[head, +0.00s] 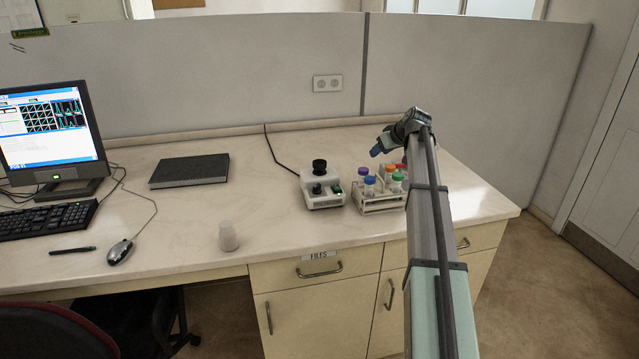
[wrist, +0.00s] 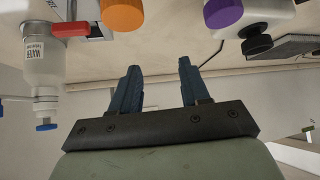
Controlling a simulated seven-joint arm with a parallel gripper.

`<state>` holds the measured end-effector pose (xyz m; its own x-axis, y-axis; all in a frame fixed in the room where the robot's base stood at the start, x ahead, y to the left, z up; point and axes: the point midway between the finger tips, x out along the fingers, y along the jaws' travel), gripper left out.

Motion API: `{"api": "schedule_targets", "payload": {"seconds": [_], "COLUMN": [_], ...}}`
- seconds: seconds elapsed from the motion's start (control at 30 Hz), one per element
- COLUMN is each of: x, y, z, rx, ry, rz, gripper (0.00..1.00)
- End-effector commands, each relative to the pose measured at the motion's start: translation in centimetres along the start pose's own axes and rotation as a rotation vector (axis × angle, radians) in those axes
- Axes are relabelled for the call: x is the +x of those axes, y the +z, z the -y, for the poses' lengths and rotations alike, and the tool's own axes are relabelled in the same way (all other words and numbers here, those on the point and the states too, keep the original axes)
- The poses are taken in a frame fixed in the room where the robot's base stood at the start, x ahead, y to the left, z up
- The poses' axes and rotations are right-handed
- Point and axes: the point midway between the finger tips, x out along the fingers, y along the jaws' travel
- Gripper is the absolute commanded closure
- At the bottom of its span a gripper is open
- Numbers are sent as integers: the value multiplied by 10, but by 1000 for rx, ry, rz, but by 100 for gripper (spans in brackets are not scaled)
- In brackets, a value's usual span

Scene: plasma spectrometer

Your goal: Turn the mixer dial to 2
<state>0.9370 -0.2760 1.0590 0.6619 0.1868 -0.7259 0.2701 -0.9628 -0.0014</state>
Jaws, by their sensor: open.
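The mixer (head: 324,191) is a small white device with a black top, standing on the desk left of the tube rack. A dark dial (head: 317,189) and a green switch (head: 337,190) show on its front; the dial's setting is too small to read. My gripper (head: 378,150) is above and behind the rack, right of the mixer and apart from it. In the wrist view my gripper (wrist: 159,68) has its two blue fingers spread with nothing between them. A black-topped white object (wrist: 257,44), apparently the mixer, is partly cut off at the upper right.
The tube rack (head: 378,207) holds several tubes with coloured caps, close to the mixer's right. Orange (wrist: 122,14) and purple (wrist: 223,13) caps and a water bottle (wrist: 46,52) show in the wrist view. A dark notebook (head: 189,171) and a cup (head: 228,237) lie left; desk between is clear.

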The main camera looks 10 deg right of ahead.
Motion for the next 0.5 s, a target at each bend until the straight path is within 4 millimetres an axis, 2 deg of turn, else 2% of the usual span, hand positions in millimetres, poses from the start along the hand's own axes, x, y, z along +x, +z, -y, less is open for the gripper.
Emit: {"api": "schedule_targets", "payload": {"seconds": [0.03,0.1,0.2,0.3,0.4,0.5], "x": [-2,-6,-15,-24,-32,-37], "y": [-10,-16,-21,-24,-25,-24], "z": [33,72,120,156,180,192], "rx": [-65,-150,-257,-340,-395,-425], "ry": [-40,-94,-162,-216,-252,-273], "rz": [45,115,203,274,322,349], "gripper": [54,54,54,54,54,54]}}
